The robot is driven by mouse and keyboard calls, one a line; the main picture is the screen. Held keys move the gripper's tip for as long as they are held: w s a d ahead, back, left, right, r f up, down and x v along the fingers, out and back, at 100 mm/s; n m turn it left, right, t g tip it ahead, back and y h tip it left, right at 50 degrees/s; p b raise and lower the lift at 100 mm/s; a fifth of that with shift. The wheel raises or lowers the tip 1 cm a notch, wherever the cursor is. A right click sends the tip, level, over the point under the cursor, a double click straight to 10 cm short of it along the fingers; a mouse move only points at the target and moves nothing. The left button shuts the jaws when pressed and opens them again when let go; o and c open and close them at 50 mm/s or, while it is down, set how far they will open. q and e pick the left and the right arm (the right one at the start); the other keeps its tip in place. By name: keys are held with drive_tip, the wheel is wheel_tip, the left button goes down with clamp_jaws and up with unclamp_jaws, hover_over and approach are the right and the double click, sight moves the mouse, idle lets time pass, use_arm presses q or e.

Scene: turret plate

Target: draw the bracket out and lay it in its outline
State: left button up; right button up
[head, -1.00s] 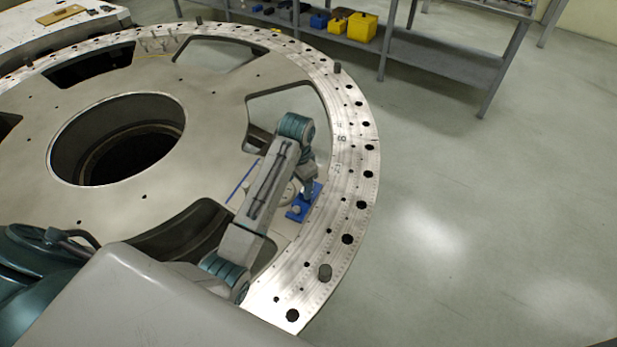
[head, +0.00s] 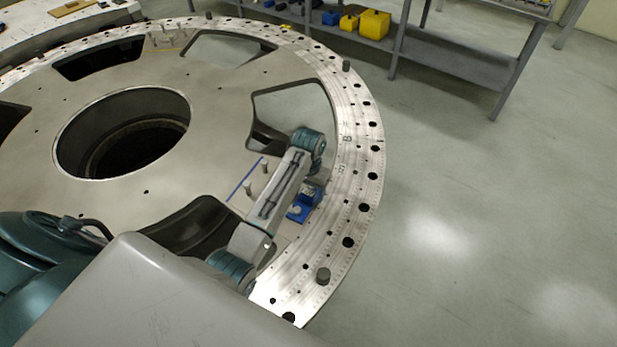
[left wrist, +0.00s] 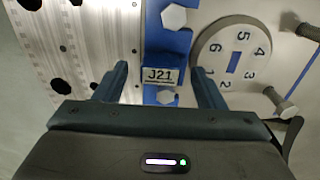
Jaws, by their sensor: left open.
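The blue bracket (head: 296,213) sits on the plate inside the ring, beside my left forearm. In the left wrist view, the blue bracket (left wrist: 168,40) carries a label reading J21 and has hex bolt heads on it. My left gripper (left wrist: 160,82) is open, with one finger on each side of the labelled block; I cannot tell whether they touch it. In the head view my left arm hides most of this gripper. A blue line (head: 245,180) is marked on the plate left of the arm. My right gripper is not in view.
A round numbered dial (left wrist: 232,62) lies close to the right finger. Upright pins (head: 248,188) stand on the plate, and dark pegs (head: 323,275) on the ring. The turret plate (head: 215,100) has large cut-outs. A shelf with yellow bins (head: 374,24) stands behind.

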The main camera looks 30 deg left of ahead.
use_arm(q)
drive_tip(key=shift+f, duration=0.95)
drive_tip(key=c, duration=1.3)
drive_tip(key=shift+d+r, duration=0.1)
drive_tip(key=shift+d, duration=0.15)
drive_tip(key=shift+d, duration=0.35)
drive_tip(key=shift+d, duration=0.1)
drive_tip(key=shift+d+r, duration=0.1)
drive_tip(key=shift+d, duration=1.8)
